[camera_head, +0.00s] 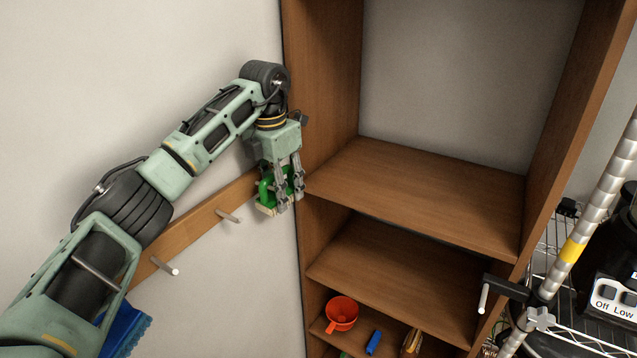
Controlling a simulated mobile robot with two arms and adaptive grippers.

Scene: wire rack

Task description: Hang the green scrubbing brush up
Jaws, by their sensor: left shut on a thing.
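The green scrubbing brush (267,194) is at the right end of the wooden peg rail (203,221), against the left side of the shelf unit. My left gripper (291,200) points down and is shut on the brush. The brush's pale bristles show at its lower edge, and the fingers hide part of its body. Two pale pegs (229,216) stick out of the rail to the left of the brush. I cannot tell whether the brush touches a peg behind it. My right gripper is not in view.
A wooden shelf unit (430,192) stands close to the right of my left gripper. Its lower shelf holds an orange-red cup (342,311) and a blue item (373,342). A blue object (125,330) shows below my left arm. A wire rack (575,325) is at right.

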